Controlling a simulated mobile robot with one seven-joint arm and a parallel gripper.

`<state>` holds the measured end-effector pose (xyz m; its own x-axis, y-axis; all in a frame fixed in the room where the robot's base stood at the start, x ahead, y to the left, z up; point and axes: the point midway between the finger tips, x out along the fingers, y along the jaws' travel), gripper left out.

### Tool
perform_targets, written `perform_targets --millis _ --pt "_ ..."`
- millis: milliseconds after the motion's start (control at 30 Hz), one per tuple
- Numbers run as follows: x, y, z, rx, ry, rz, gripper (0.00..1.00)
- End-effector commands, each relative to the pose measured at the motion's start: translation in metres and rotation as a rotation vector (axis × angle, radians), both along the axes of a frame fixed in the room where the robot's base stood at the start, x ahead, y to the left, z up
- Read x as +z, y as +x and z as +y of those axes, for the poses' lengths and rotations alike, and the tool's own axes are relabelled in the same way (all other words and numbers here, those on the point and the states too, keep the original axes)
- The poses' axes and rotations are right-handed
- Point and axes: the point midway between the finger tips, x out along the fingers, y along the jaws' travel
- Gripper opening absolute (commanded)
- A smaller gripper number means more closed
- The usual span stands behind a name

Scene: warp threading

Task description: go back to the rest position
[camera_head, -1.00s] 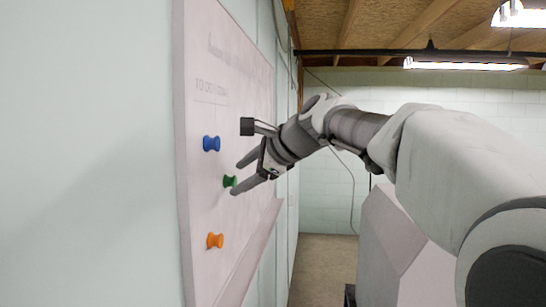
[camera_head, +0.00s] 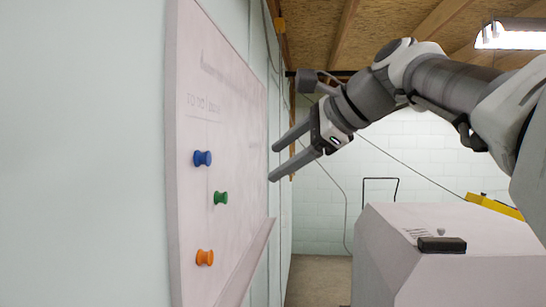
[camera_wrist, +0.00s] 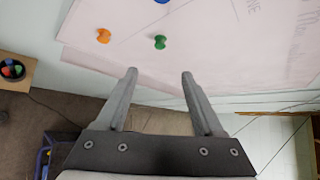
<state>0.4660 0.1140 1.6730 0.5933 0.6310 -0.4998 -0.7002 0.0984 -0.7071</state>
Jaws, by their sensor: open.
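My gripper (camera_head: 272,163) is open and empty, in the air to the right of the board and apart from it. The whiteboard (camera_head: 230,110) is on the wall at left. It carries a blue spool-shaped peg (camera_head: 203,158), a green peg (camera_head: 221,198) and an orange peg (camera_head: 205,257). In the wrist view my open fingers (camera_wrist: 160,75) point toward the board (camera_wrist: 230,60); the green peg (camera_wrist: 160,42) shows beyond the gap between them, the orange peg (camera_wrist: 103,36) is to the left, and the blue peg (camera_wrist: 162,1) is cut by the top edge.
A ledge (camera_head: 247,262) runs along the board's lower edge. A pale box-like body with a black item (camera_head: 442,245) on top stands at lower right. A yellow object (camera_head: 495,206) is behind it. In the wrist view a small wooden table (camera_wrist: 14,72) with coloured items stands at left.

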Motion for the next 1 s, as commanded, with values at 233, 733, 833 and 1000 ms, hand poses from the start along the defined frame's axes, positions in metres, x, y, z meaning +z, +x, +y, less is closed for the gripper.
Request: perform_targets --millis 233,733,833,1000 --pt "0.000 0.000 0.000 0.000 -0.001 -0.001 0.69" --pt "-0.149 -0.075 -0.041 0.193 -0.571 -0.145 0.69" --pt "-0.194 -0.101 -0.054 0.293 -0.741 -0.178 0.69" --pt "-0.272 -0.148 -0.078 0.504 -1.020 -0.226 0.69"
